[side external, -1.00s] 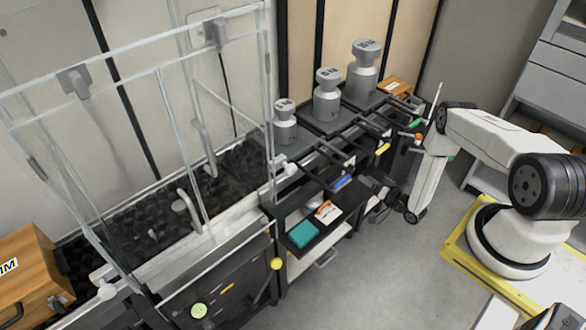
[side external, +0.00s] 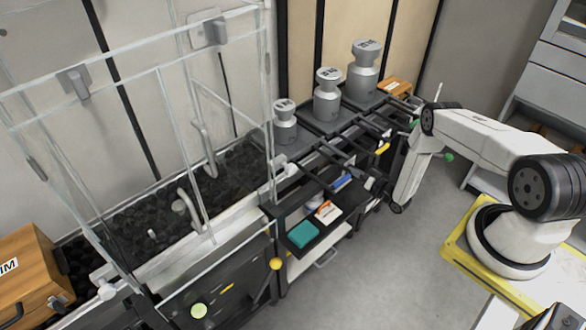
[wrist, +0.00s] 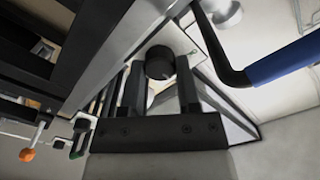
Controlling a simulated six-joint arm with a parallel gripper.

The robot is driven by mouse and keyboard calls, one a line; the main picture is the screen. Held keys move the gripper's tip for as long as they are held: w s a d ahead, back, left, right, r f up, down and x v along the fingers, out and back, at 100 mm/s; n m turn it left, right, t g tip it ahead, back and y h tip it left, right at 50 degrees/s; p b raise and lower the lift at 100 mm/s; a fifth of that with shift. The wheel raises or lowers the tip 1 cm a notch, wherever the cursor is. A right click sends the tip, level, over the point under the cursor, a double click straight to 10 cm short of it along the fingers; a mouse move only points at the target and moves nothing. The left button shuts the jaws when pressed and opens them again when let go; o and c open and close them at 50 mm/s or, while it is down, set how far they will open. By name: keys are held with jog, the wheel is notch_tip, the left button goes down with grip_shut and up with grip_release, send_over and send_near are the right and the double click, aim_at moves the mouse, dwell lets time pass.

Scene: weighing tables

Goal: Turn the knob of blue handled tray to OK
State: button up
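The blue handle (side external: 342,181) is at the front edge of the weighing trays, below the smallest grey weight (side external: 285,127). It also shows at the right of the wrist view (wrist: 287,58), on a bent black bar. A round black knob (wrist: 160,62) sits left of that handle, on a pale metal face. My gripper (wrist: 161,72) is open, with one finger on each side of the knob near the tips. I cannot tell whether either finger touches it. In the side view my gripper (side external: 371,182) is right beside the blue handle. No OK mark is readable.
Bigger grey weights (side external: 327,95) stand behind on the neighbouring trays. Yellow (side external: 383,148) and green handles are farther along. A shelf (side external: 318,232) with a teal box (side external: 303,235) lies below. A glass enclosure (side external: 130,130) fills the left.

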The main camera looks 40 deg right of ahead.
grip_shut()
jog(key=shift+n, duration=0.5)
jog(key=n, duration=1)
dwell(0.4)
jog(key=o, duration=0.8)
grip_release()
jog(key=shift+c, duration=0.2)
